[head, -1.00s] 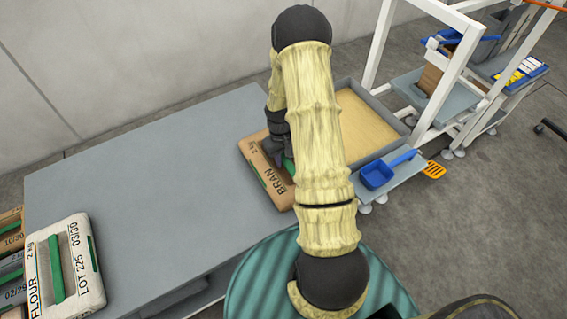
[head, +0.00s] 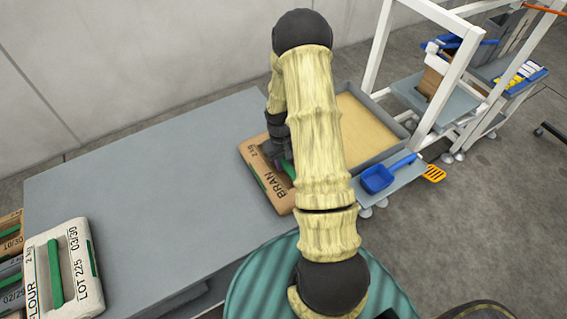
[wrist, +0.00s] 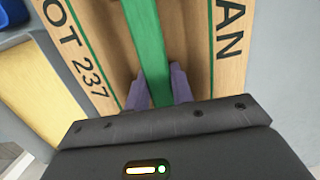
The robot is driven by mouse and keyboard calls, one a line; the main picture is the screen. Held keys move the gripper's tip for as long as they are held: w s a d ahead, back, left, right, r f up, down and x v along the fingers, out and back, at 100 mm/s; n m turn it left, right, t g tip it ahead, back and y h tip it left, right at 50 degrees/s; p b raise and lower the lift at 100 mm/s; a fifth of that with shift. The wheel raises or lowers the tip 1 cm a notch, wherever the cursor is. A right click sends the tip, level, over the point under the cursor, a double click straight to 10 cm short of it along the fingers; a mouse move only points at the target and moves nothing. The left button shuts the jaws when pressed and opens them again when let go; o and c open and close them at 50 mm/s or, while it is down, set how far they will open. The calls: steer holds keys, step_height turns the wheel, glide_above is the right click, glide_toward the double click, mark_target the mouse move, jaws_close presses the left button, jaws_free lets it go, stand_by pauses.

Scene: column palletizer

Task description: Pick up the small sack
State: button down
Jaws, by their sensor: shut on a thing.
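A brown paper sack marked BRAN (head: 256,160) lies on the grey table, near its right end and partly hidden behind my arm. It also fills much of the wrist view (wrist: 204,40), with BRAN and LOT 237 printed beside green lines. A green strap handle (wrist: 148,40) runs along its middle. My gripper (wrist: 158,88) is shut on this handle, with one purple finger on each side of it. In the head view my gripper (head: 281,158) is over the sack and partly hidden by my arm. The sack appears to rest on the table.
A white FLOUR sack (head: 75,285) with a green handle lies at the table's left front, beside more sacks. The grey table (head: 150,190) is clear in the middle. A tan-filled tray (head: 362,126), blue scoop (head: 377,179) and white frame (head: 378,45) stand right.

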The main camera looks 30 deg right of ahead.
mark_target(284, 160)
step_height(284, 160, up, 10)
steer(key=shift+f, duration=0.1)
stand_by(0.4)
steer(key=shift+w+f, duration=0.1)
stand_by(0.5)
